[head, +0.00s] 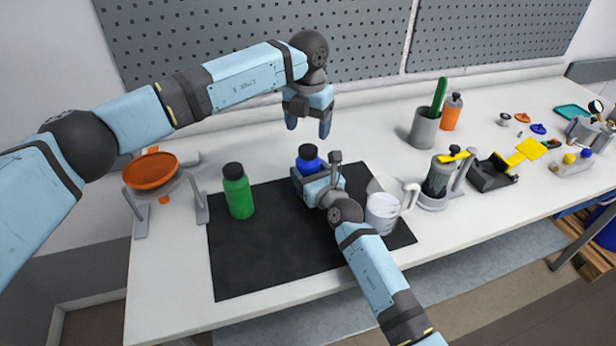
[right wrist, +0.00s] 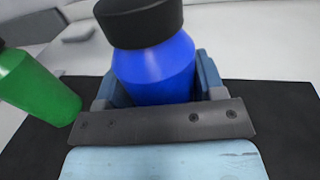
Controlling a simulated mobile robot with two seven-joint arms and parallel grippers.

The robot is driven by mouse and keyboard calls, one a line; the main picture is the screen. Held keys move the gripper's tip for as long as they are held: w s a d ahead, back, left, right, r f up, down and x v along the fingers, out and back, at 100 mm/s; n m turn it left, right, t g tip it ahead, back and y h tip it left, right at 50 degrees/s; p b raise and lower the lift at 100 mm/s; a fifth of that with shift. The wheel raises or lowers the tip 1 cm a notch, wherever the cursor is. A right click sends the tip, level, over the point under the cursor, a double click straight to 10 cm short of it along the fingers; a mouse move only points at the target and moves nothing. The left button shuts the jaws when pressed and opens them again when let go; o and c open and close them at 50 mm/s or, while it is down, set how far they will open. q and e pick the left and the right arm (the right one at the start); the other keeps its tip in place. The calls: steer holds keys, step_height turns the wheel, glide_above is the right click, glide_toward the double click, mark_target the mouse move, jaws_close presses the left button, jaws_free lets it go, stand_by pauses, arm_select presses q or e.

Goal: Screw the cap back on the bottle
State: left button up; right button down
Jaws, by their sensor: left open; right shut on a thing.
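A blue bottle (head: 311,165) with a black cap (head: 307,151) stands upright at the back of the black mat (head: 262,262). The cap sits on the bottle's top; I cannot tell how tight it is. My right gripper (right wrist: 156,90) is shut around the blue bottle's body (right wrist: 158,65), below the black cap (right wrist: 138,20). In the head view the right gripper (head: 312,178) hides the bottle's lower part. My left gripper (head: 308,122) is open and empty, pointing down above the cap and apart from it.
A green bottle (head: 239,196) with a black cap stands left of the blue one. A measuring jug (head: 382,213) stands to the right on the mat. An orange bowl (head: 151,171) on a stand is at far left. A grey cup (head: 425,128) stands at back right. The mat's front is clear.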

mark_target(308, 149)
arm_select(q)
step_height(308, 149, down, 6)
steer(key=shift+f, duration=0.1)
stand_by(0.4)
steer(key=c, duration=1)
steer(key=shift+o, duration=0.2)
steer(key=o, duration=1.1)
step_height(308, 149, up, 12)
steer(key=shift+r, duration=0.1)
